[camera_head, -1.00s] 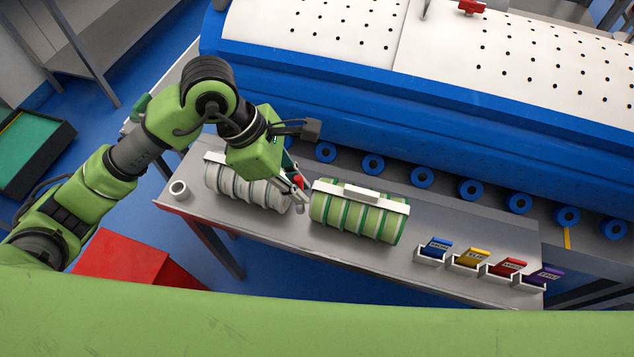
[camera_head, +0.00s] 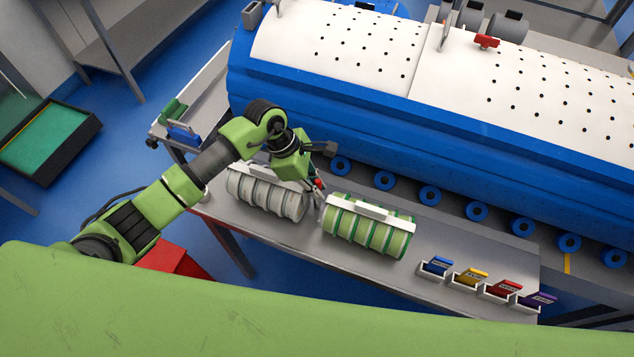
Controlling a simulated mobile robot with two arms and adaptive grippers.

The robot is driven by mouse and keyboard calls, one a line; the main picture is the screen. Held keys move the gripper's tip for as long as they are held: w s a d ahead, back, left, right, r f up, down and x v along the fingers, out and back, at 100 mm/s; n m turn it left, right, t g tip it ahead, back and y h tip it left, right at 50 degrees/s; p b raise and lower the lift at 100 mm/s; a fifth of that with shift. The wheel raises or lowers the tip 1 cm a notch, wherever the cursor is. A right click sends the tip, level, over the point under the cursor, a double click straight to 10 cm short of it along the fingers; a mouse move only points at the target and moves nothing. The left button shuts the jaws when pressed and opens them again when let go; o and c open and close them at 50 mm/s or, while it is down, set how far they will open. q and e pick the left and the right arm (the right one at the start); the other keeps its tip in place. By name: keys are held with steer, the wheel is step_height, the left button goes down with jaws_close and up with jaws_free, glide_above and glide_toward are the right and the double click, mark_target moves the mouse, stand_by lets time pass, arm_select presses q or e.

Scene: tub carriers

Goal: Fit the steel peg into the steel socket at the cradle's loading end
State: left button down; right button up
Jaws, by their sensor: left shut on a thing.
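My left gripper (camera_head: 317,190) hangs over the grey bench in the gap between two ribbed rolls, a grey one and a green one. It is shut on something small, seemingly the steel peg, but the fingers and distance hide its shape. A red bit shows beside the fingers. A grey box-like fitting with a dark opening (camera_head: 252,14) stands at the left end of the long blue body (camera_head: 330,112) with the white perforated top; it may be the steel socket, but I cannot tell for sure. My right gripper is out of view.
The grey ribbed roll (camera_head: 268,191) and green ribbed roll (camera_head: 368,228) lie close on either side of my left gripper. Several holders with coloured cards (camera_head: 470,276) line the bench's right part. A black-rimmed green tray (camera_head: 48,140) is at far left.

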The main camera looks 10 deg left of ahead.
arm_select(q)
steer(key=shift+f, duration=0.25)
steer(key=c, duration=2.4)
jaws_free()
steer(key=shift+f+b, duration=0.1)
steer(key=shift+b, duration=0.2)
steer(key=o, duration=0.4)
